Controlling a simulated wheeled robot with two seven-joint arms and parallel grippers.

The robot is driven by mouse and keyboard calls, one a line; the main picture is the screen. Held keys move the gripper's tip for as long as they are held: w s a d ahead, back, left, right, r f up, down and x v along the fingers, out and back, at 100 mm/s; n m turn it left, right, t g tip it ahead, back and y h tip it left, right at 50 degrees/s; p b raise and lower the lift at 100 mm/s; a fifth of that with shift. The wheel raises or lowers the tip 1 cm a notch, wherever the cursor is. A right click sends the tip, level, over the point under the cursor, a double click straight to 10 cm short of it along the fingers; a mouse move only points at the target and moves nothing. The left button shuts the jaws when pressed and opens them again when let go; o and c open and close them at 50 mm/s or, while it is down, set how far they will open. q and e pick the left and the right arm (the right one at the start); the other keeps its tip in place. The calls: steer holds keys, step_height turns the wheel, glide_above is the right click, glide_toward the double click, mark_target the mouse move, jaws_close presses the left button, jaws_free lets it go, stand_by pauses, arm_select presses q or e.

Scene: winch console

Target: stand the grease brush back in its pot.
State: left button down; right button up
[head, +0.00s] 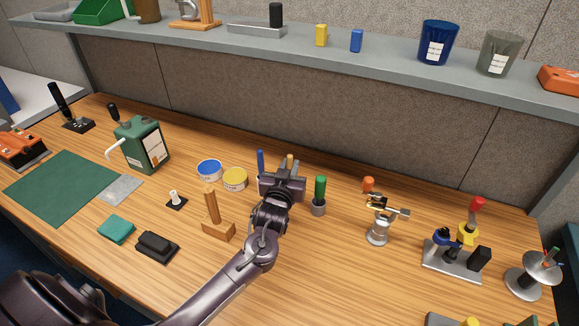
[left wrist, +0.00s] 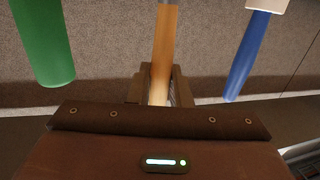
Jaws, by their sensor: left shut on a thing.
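My left gripper (head: 288,174) is above the middle of the bench, between a blue handle and a green handle. It is shut on a pale wooden handle, the grease brush (head: 290,160), whose tip shows just past the jaws. In the left wrist view the brush (left wrist: 165,45) runs between the two fingers (left wrist: 157,92). The brush's lower end and whatever is under it are hidden behind my gripper, so I cannot tell whether it is in a pot. My right gripper is not in view.
A green handle (head: 320,187) stands in a small grey pot (head: 318,208) just right of my gripper. A blue handle (head: 261,163) stands close on the left. A yellow tin (head: 235,179) and a wooden stand (head: 217,230) are further left. A small metal device (head: 378,232) is right.

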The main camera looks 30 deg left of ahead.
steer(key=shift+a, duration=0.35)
arm_select(q)
steer(key=shift+f+b, duration=0.35)
steer(key=shift+f, duration=0.3)
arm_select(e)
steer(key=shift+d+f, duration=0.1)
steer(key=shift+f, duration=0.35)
arm_select(q)
steer(key=c, duration=1.3)
jaws_free()
steer(key=shift+o, duration=0.2)
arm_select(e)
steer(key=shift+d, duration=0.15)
arm_select(q)
steer(key=shift+s+d, duration=0.1)
steer(key=shift+s, duration=0.15)
steer(key=b+v, duration=0.2)
steer(key=v, duration=0.5)
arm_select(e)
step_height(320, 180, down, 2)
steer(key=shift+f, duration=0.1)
